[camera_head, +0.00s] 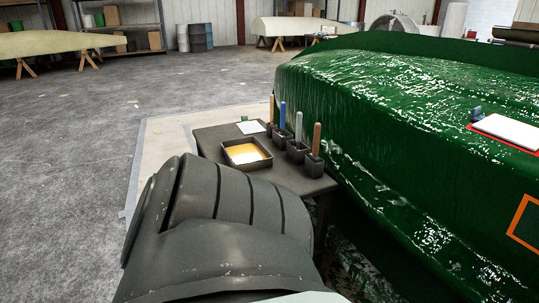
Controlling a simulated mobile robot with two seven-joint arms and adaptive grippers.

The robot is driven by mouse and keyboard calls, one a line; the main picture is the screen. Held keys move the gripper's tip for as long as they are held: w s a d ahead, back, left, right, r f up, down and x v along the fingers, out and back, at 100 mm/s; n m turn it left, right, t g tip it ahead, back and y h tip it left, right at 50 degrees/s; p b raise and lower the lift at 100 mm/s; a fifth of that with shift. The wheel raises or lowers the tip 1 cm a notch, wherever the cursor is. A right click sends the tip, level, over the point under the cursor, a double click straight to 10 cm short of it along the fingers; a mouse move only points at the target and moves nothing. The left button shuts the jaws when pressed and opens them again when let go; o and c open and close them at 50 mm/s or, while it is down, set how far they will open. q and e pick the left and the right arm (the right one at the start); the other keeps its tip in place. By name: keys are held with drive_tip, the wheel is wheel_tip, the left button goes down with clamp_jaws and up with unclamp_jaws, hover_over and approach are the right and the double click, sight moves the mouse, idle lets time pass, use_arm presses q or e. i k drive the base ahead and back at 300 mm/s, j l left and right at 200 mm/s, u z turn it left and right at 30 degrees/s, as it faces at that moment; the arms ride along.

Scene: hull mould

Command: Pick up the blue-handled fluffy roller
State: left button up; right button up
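The blue handle (282,115) stands upright in a dark holder (279,137) on a small dark table (208,141). The roller's fluffy head is not visible. A tan handle stands just left of it, a pale grey handle (298,125) and a brown wooden handle (316,137) to its right, also in dark holders. Neither of my grippers is in view. A large dark grey arm link of mine fills the lower middle and hides the table's near left part.
A tray (231,160) with yellow liquid and white paper (250,127) are on the table. The glossy green hull (400,130) rises close on the table's right. A white pad (507,131) on a red base lies on it. Floor at left is clear.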

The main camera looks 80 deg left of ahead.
sight(282, 104)
drive_tip(key=u, duration=2.65)
